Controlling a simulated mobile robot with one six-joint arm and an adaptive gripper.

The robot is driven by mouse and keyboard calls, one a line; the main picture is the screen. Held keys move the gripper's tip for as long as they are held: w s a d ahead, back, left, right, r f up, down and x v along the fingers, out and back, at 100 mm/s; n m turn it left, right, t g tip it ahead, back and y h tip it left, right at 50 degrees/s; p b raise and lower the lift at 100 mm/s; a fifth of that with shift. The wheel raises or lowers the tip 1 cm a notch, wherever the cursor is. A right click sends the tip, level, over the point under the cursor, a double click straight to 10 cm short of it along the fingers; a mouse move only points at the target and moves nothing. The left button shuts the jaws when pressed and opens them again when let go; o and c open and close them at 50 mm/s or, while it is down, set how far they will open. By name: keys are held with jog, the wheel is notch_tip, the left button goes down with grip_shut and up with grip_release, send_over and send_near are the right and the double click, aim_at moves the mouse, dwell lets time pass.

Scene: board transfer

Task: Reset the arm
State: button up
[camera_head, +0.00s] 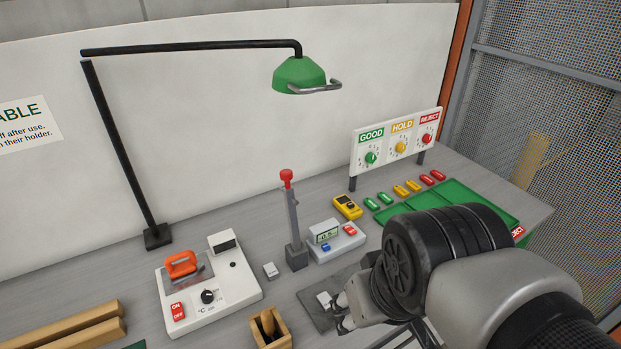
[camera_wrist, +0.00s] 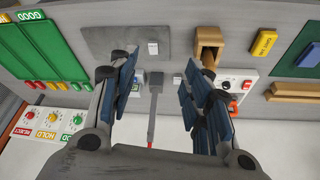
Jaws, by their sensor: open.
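My gripper (camera_head: 342,312) is at the lower middle of the head view, at the end of my arm, which comes in from the lower right. It is over or near a dark grey mat (camera_head: 312,311) with a small white block (camera_head: 323,299) on it. In the wrist view my gripper (camera_wrist: 160,88) has its fingers wide apart, with nothing held between them. The white block (camera_wrist: 153,47) and the mat (camera_wrist: 110,40) lie beyond the fingertips there. My arm hides part of the green tray (camera_head: 470,198) in the head view.
A lever with a red knob (camera_head: 287,178), a meter (camera_head: 340,243) and a white heater unit (camera_head: 216,285) stand close by. A wooden box (camera_head: 284,337) is left of my gripper. A lamp (camera_head: 299,74) overhangs the bench. A sign board (camera_head: 361,174) stands behind the tray.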

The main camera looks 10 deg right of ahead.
jog(key=s, duration=0.2)
jog(key=shift+s+r, duration=0.1)
jog(key=shift+s, duration=0.2)
dwell(1.0)
